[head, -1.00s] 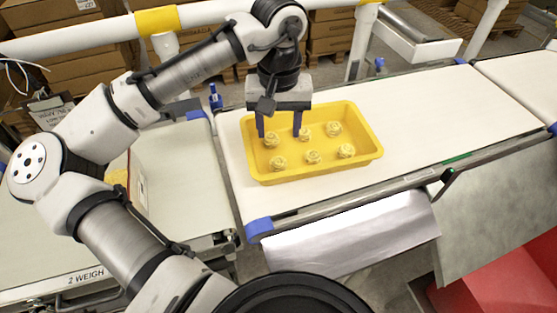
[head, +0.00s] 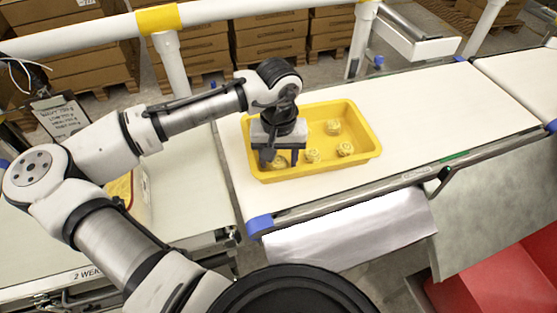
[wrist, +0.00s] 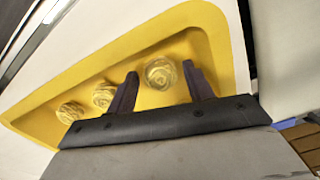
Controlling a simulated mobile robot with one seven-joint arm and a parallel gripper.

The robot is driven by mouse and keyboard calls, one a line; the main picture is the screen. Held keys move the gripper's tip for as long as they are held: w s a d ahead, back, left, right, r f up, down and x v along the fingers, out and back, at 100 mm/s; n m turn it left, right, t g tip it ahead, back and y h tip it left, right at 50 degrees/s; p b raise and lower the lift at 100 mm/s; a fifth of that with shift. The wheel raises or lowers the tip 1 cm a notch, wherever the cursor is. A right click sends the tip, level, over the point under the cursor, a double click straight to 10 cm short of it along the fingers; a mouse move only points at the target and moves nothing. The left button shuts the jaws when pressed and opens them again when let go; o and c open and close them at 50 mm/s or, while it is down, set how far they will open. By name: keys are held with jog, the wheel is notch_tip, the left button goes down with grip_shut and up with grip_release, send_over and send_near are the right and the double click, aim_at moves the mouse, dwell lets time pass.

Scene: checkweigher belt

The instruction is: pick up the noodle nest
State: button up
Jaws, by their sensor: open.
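Several pale yellow noodle nests lie in a yellow tray (head: 368,148) on the white belt. One noodle nest (wrist: 160,73) sits between the two spread fingers of my gripper (wrist: 160,82) in the wrist view. In the head view this nest (head: 279,161) shows partly behind the fingers of my gripper (head: 281,160). My gripper is open, low over the left part of the tray. Other nests show to the right, one at the front right (head: 345,148), one in the front middle (head: 312,156) and one at the back (head: 332,127). My gripper hides the tray's back left area.
The tray walls stand close around my gripper, with the left and front walls nearest. The white belt (head: 440,110) is clear to the right of the tray. A blue-ended belt edge (head: 260,224) and a hanging white sheet (head: 350,230) are in front. A red bin (head: 500,275) stands at lower right.

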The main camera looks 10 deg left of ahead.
aim_at(278, 159)
jog(key=c, duration=0.7)
jog(key=shift+c, duration=0.2)
jog(key=shift+r, duration=0.1)
notch_tip(278, 159, up, 20)
jog(key=b, duration=0.1)
